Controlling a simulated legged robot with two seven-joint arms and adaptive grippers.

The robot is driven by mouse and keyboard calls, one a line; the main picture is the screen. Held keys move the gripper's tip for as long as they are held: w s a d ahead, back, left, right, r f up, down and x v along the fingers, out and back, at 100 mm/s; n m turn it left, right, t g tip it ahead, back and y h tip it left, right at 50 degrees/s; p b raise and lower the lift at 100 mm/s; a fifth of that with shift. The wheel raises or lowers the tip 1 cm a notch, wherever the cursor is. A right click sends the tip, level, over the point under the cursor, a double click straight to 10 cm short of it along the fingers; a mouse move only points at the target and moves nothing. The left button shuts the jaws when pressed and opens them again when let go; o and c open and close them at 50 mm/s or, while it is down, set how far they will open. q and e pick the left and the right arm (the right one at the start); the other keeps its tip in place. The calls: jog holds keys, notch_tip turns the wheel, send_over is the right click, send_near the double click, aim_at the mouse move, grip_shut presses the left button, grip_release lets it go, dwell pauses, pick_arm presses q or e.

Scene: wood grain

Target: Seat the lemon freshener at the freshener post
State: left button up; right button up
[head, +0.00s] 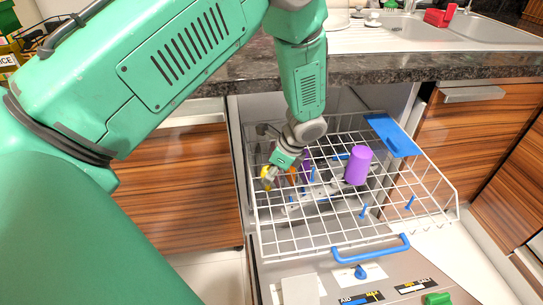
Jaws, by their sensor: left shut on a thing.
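My left gripper (268,182) reaches down at the left side of the pulled-out dishwasher rack. It is shut on the lemon freshener (265,171), a small yellow piece that shows beside the fingers and is partly hidden by them. It is held close to the rack's left wire wall; whether it touches the wires cannot be told. Several thin blue posts stand on the rack, one near the gripper (313,174) and others farther right (363,211). I cannot tell which one is the freshener post. My right gripper is not in view.
A purple cup (358,166) stands on the white wire rack (335,237). A blue panel (391,135) lies at its back right, and a blue handle (371,249) is at its front. The open dishwasher door is below. The dark counter edge (400,67) is above.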

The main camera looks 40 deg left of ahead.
pick_arm(q)
jog(key=shift+f+b, duration=0.65)
jog(key=shift+f, duration=1.25)
jog(key=o, duration=1)
jog(key=v, duration=1.2)
jog(key=shift+w+f, duration=0.1)
